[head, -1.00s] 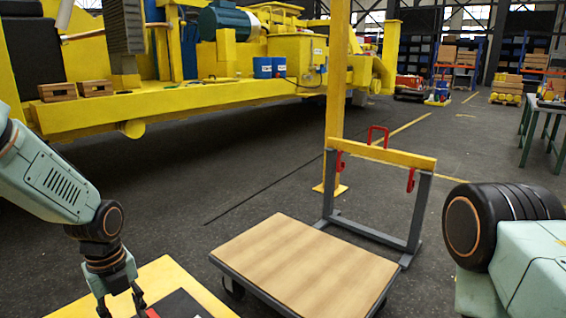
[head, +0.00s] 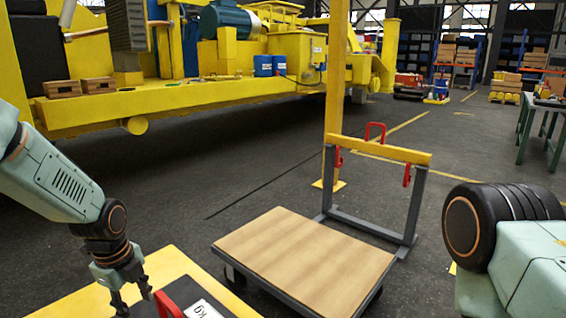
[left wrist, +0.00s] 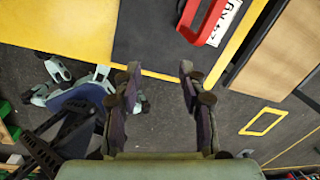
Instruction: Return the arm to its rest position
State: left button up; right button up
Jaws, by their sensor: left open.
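My left arm comes in from the left in the head view, bent downward. Its gripper (head: 134,296) hangs near the yellow-bordered surface at the bottom, close to a dark block with a red handle (head: 168,304) and a white label. In the left wrist view the two fingers of the gripper (left wrist: 160,80) are spread apart with nothing between them. The red handle (left wrist: 203,22) is beyond the right finger, apart from it.
A wooden-topped cart (head: 305,262) stands front centre. Behind it is a grey frame with a yellow beam (head: 385,150) and red hooks. A large yellow machine (head: 200,105) fills the back left. Open dark floor (head: 240,170) lies between them.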

pick_arm(q)
jog(key=s+d+f+n+t, duration=0.1)
jog(key=s+d+f+n, duration=0.3)
jog(key=n, duration=0.5)
jog(key=s+d+f+n+t, duration=0.2)
jog(key=s+d+f+n, duration=0.1)
jog(key=s+f+n, duration=0.5)
jog(key=s+f+n+g, duration=0.2)
jog(key=s+f, duration=0.1)
jog(key=s, duration=0.8)
jog(key=s+f+n+g, duration=0.2)
jog(key=s+f+n, duration=0.1)
jog(key=s, duration=0.8)
jog(key=shift+s+d, duration=0.2)
jog(key=shift+d, duration=0.25)
